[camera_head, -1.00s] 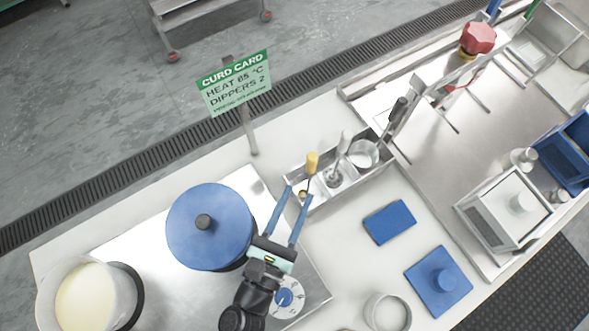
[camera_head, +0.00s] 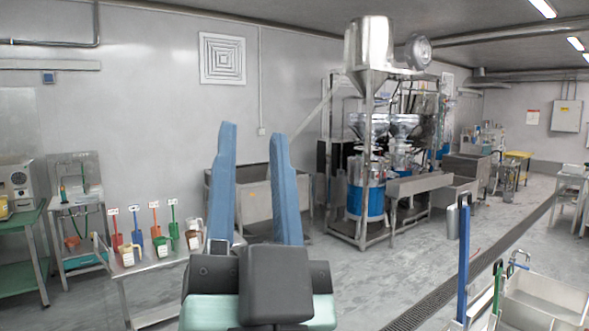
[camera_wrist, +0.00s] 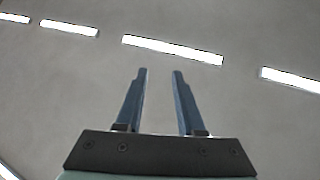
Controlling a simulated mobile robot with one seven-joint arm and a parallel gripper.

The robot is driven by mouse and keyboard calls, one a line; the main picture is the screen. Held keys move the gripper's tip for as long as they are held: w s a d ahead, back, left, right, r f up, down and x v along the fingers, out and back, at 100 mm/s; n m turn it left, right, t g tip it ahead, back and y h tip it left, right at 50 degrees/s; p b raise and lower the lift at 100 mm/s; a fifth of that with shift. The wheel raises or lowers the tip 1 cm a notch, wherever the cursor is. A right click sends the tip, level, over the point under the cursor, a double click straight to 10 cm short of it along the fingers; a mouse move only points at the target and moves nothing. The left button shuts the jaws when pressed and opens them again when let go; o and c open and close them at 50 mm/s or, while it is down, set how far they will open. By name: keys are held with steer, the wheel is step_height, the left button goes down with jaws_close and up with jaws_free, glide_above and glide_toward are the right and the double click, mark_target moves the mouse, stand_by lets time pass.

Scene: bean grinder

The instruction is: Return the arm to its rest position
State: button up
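My gripper (camera_head: 255,185) stands upright in the middle of the head view, close to the camera. Its two blue fingers are apart with nothing between them. In the wrist view my gripper (camera_wrist: 160,72) points up at the ceiling (camera_wrist: 220,90), fingers apart and empty. Most of my arm below the gripper is hidden in the head view.
A steel grinder machine (camera_head: 372,140) with a hopper stands behind on the right. A small table (camera_head: 150,262) with colored scoops stands at the left. A blue-handled tool (camera_head: 463,260) and a steel sink (camera_head: 540,300) are at the lower right. The floor between is open.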

steer(key=s+d+r+n+t+h, duration=0.1)
steer(key=s+d+r+n+h, duration=0.1)
steer(key=s+d+r+h, duration=0.1)
step_height(320, 180, up, 2)
steer(key=shift+s+r, duration=0.1)
steer(key=shift+s, duration=0.4)
